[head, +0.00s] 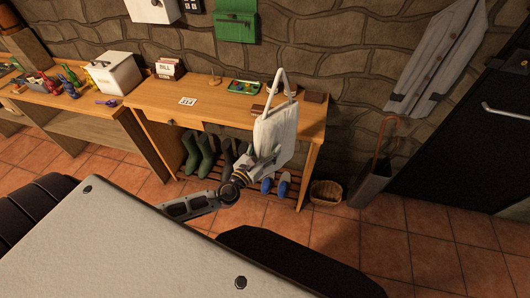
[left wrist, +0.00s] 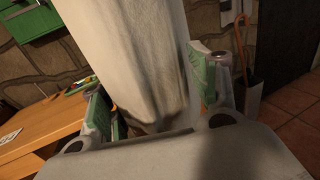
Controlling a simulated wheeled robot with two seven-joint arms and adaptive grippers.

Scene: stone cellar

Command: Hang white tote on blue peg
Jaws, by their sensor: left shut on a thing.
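The white tote (head: 277,130) hangs upright in front of the wooden table, its handle loop (head: 278,84) standing up above the bag. My left gripper (head: 265,163) is shut on the lower part of the tote. In the left wrist view the pale cloth of the tote (left wrist: 143,60) rises between the green-padded fingers of the left gripper (left wrist: 155,100). I cannot make out a blue peg in either view. My right gripper is not in view.
The wooden table (head: 150,97) bears a card holder (head: 170,69), a green tray (head: 244,87) and small boxes. Boots (head: 198,153) and blue slippers (head: 284,184) stand below. A basket (head: 326,192), an umbrella stand (head: 369,188) and a grey garment (head: 437,60) are at right.

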